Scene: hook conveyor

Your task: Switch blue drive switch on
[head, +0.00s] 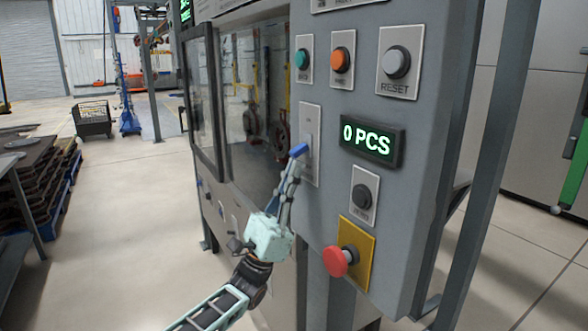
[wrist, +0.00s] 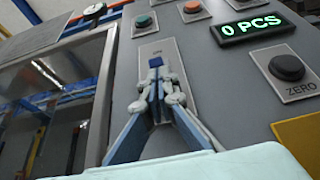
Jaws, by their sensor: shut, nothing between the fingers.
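The blue drive switch (head: 298,150) is a small blue lever on a tall light plate (head: 310,118) on the grey control panel. In the wrist view the blue switch (wrist: 155,62) shows just beyond the fingertips, on its plate (wrist: 172,50). My gripper (head: 293,168) is shut and empty, with its fingertips right at the lever from below. In the wrist view my gripper (wrist: 159,82) points up along the plate. I cannot tell whether the fingertips touch the lever. The lower part of the plate is hidden behind the fingers.
Around the switch are a green button (head: 302,58), an orange button (head: 341,60), a grey RESET button (head: 396,63), a dark ZERO button (head: 362,196) and a red mushroom button (head: 338,261). A display (head: 371,141) reads 0 PCS. A glazed door (head: 203,100) stands open at left.

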